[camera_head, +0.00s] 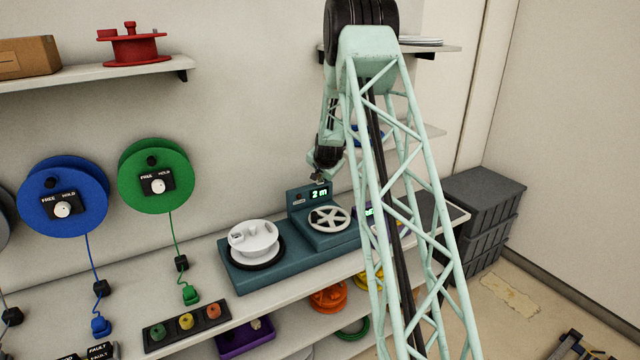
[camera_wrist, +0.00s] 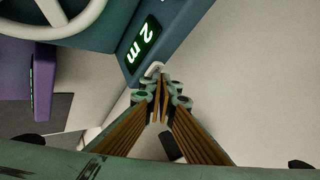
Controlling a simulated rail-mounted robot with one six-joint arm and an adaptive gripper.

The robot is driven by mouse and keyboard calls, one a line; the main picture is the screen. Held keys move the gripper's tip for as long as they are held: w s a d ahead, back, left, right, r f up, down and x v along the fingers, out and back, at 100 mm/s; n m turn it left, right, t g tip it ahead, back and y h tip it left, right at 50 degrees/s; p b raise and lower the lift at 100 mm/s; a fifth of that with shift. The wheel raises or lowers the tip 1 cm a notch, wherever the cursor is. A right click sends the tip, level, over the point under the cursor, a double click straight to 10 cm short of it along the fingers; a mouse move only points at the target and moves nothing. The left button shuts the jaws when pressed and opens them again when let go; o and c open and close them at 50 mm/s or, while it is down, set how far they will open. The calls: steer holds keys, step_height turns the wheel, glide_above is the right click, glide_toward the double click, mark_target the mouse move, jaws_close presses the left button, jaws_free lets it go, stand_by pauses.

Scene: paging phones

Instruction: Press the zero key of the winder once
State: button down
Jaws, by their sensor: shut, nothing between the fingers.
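The winder (camera_head: 240,278) is a teal unit on the bench with a white spool on its left and a pale spoked wheel (camera_head: 329,218). Its upright display (camera_head: 319,193) reads "2 m" in green, and the display also shows in the wrist view (camera_wrist: 142,43). A small pale curved piece (camera_wrist: 154,69) sits at the display housing's edge; I cannot tell whether this is the zero key. My gripper (camera_head: 319,178) is shut and empty, just above the housing's top. In the wrist view its fingertips (camera_wrist: 161,88) are close beside the pale piece; contact is unclear.
A purple device (camera_wrist: 42,80) stands beside the winder. Blue (camera_head: 63,197) and green (camera_head: 156,176) reels hang on the wall to the left. A black tray of coloured knobs (camera_head: 187,323) lies at the front. Dark crates (camera_head: 480,215) stand to the right. My arm hides part of the shelves.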

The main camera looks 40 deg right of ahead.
steer(key=shift+f, duration=0.15)
steer(key=shift+r, duration=0.25)
stand_by(0.5)
steer(key=shift+r, duration=0.65)
steer(key=shift+r+p, duration=1.05)
steer(key=shift+r, duration=1.45)
